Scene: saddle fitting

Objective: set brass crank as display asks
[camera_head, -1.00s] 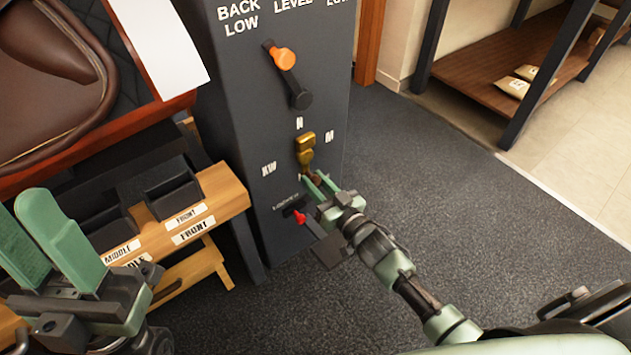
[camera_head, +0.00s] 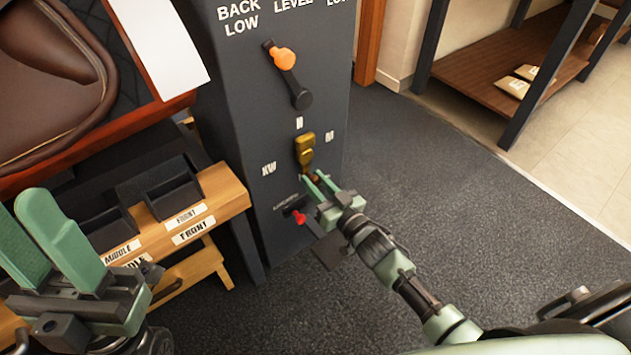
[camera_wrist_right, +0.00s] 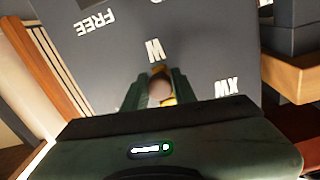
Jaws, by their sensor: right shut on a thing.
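The brass crank (camera_head: 305,145) is on the front of a dark grey post, and its arm points downward in the head view. White letter labels stand around it, one above, one to the left and one to the right. My right gripper (camera_head: 313,180) is shut on the crank's lower end. In the right wrist view, the fingers of my right gripper (camera_wrist_right: 160,98) stand on both sides of a round knob with brass behind it. My left gripper (camera_head: 40,240) is open and empty at the lower left. No readable display shows.
An orange-knobbed lever (camera_head: 285,72) is above the crank on the dark post (camera_head: 225,95). A small red knob (camera_head: 299,217) sits below, close to my right gripper. A wooden rack (camera_head: 225,185) with black holders stands left. The floor to the right is clear.

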